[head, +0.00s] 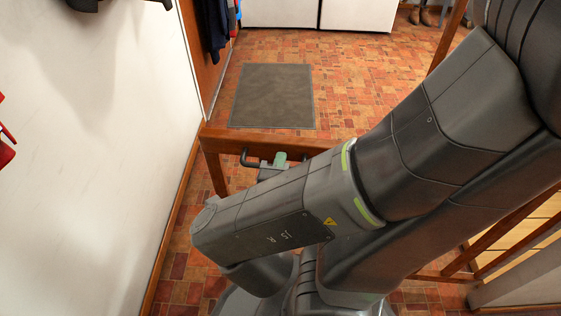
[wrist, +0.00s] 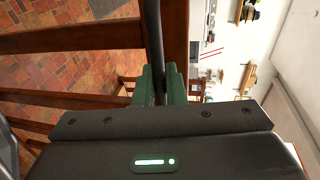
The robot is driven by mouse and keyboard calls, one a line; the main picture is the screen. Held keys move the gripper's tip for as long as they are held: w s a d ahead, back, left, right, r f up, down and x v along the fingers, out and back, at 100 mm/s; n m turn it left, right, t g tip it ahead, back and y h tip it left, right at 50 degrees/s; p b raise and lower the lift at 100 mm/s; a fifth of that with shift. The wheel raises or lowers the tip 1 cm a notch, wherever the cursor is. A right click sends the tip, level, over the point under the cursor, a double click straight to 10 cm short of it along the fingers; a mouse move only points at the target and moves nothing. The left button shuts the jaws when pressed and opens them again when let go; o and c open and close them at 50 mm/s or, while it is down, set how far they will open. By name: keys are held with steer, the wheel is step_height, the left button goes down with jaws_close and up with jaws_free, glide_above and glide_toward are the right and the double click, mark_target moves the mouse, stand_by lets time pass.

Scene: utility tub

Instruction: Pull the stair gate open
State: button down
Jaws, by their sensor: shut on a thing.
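The stair gate (head: 258,142) is brown wood. Its top rail runs from close to the white wall at left to behind my arm in the head view. Its rails (wrist: 70,39) also show at left in the wrist view. A dark bar handle (head: 247,158) is fixed to the gate; it also shows in the wrist view (wrist: 153,40). My gripper (head: 279,161) has green fingers, also seen in the wrist view (wrist: 160,82), and is shut on the handle. My arm hides the gate's right part and most of its lower part.
A white wall (head: 90,150) with a wooden skirting stands close at left. Beyond the gate, a grey mat (head: 272,96) lies on the red tiled floor (head: 345,75). White cabinets (head: 357,12) stand at the back. Wooden bars (head: 510,240) are at the lower right.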

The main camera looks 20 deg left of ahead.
stand_by(0.3)
steer(key=c, duration=1.6)
jaws_free()
steer(key=shift+c, duration=0.2)
steer(key=shift+s, duration=0.1)
steer(key=p+v, duration=0.1)
steer(key=v, duration=0.6)
steer(key=shift+s+p, duration=0.2)
steer(key=shift+p, duration=0.1)
steer(key=shift+r, duration=0.1)
steer(key=shift+w, duration=0.15)
steer(key=shift+b+x, duration=0.8)
steer(key=shift+x, duration=2.8)
